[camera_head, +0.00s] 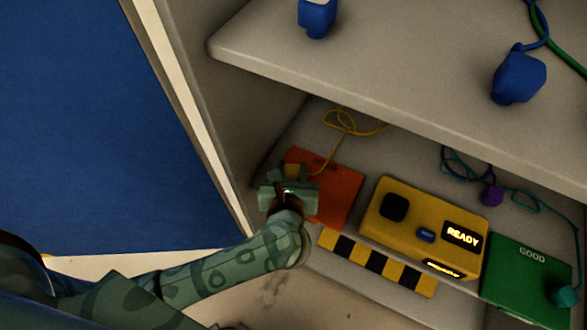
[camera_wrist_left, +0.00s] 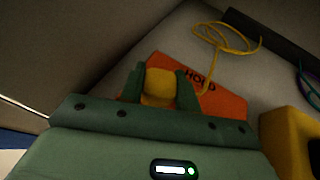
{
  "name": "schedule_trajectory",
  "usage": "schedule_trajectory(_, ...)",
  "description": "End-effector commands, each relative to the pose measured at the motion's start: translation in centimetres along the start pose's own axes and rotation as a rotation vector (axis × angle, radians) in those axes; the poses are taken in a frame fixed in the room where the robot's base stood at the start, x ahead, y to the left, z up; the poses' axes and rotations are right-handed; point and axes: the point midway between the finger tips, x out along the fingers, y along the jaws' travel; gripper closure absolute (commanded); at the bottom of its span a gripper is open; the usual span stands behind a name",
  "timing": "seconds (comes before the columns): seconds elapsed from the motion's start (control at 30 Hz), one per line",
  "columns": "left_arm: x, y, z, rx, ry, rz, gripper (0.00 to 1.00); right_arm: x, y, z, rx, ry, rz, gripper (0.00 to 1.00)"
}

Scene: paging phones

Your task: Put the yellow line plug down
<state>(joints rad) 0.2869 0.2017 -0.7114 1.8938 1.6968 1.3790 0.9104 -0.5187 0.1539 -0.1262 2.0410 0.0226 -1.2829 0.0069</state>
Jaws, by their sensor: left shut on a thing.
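The yellow line plug (camera_wrist_left: 159,86) sits between the two green fingers of my left gripper (camera_wrist_left: 160,90) in the left wrist view. The gripper is shut on it. In the head view my left gripper (camera_head: 290,178) is over the left part of the orange HOLD mat (camera_head: 340,192), and only a little of the yellow plug shows there. The plug's yellow cord (camera_head: 345,125) runs back and lies coiled on the lower shelf. I cannot tell whether the plug touches the mat. My right gripper is not in view.
Right of the mat stands a yellow box (camera_head: 420,213) with a lit READY display. Beyond it is a green GOOD mat (camera_head: 525,270) with a teal plug (camera_head: 564,296). A purple plug (camera_head: 491,196) lies behind. The upper shelf (camera_head: 400,80) overhangs; a side wall is close on the left.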

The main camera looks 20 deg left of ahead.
Motion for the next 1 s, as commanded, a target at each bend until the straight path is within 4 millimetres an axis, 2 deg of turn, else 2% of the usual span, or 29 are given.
schedule_trajectory(0.5,0.16,0.01,-0.4,0.0,0.001,0.0,0.94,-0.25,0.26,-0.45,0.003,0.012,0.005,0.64)
schedule_trajectory(0.53,0.14,0.02,-0.37,-0.001,0.001,0.0,0.62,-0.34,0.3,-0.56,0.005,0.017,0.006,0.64)
schedule_trajectory(0.6,0.12,0.01,-0.31,-0.001,0.0,0.0,0.46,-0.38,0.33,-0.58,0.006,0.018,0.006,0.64)
schedule_trajectory(1.0,-0.38,0.0,0.08,-0.001,-0.001,0.0,0.46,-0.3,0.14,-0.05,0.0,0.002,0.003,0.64)
